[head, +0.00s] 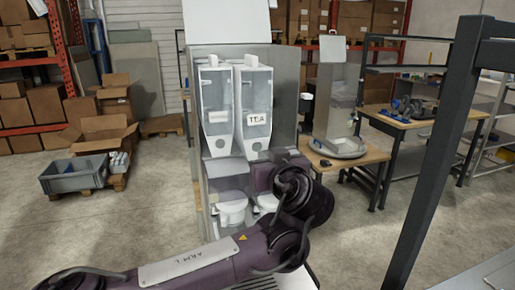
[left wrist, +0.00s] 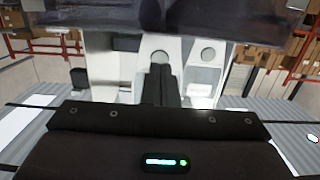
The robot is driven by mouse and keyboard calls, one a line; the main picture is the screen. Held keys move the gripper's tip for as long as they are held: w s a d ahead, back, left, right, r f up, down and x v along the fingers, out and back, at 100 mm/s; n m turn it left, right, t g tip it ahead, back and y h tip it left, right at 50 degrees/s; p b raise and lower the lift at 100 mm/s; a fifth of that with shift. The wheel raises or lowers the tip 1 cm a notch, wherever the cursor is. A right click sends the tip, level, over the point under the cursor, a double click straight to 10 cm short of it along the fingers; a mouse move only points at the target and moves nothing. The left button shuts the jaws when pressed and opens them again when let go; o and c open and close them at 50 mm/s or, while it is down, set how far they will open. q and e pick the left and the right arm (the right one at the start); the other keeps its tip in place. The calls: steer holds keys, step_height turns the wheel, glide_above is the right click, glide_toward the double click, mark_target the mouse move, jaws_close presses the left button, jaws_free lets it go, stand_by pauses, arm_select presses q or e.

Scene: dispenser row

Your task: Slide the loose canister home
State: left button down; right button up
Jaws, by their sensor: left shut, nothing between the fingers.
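Two tall clear-fronted white canisters stand side by side in the dispenser (head: 285,100). The left canister (head: 216,85) carries a blank white label. The right canister (head: 257,90) carries a label reading TEA. Which one is loose I cannot tell. My left gripper (head: 262,172) is in front of the lower part of the dispenser, just below the TEA canister. Its fingers are hidden in the head view. In the left wrist view the dark fingers (left wrist: 160,77) are shut and empty, in front of the pale canister fronts; contact cannot be told. My right gripper is out of view.
White cups (head: 232,212) stand under the canisters, the right one partly behind my arm. A second dispenser (head: 337,95) stands on a wooden table at right. A dark post (head: 432,160) crosses the right side. A grey crate (head: 74,175) and cartons lie at left.

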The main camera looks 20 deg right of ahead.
mark_target(257, 147)
arm_select(q)
steer(key=shift+w+f, duration=0.1)
steer(key=shift+w, duration=1.75)
steer(key=shift+w+a, duration=0.1)
steer(key=shift+w, duration=1.9)
steer(key=shift+b, duration=0.3)
steer(key=shift+w+b, duration=0.15)
steer(key=shift+b, duration=0.2)
steer(key=shift+s+b, duration=0.35)
steer(key=shift+b, duration=0.1)
steer(key=s+b, duration=0.5)
steer(key=s, duration=0.1)
steer(key=shift+f, duration=0.15)
steer(key=shift+s+b, duration=0.4)
steer(key=shift+s, duration=0.3)
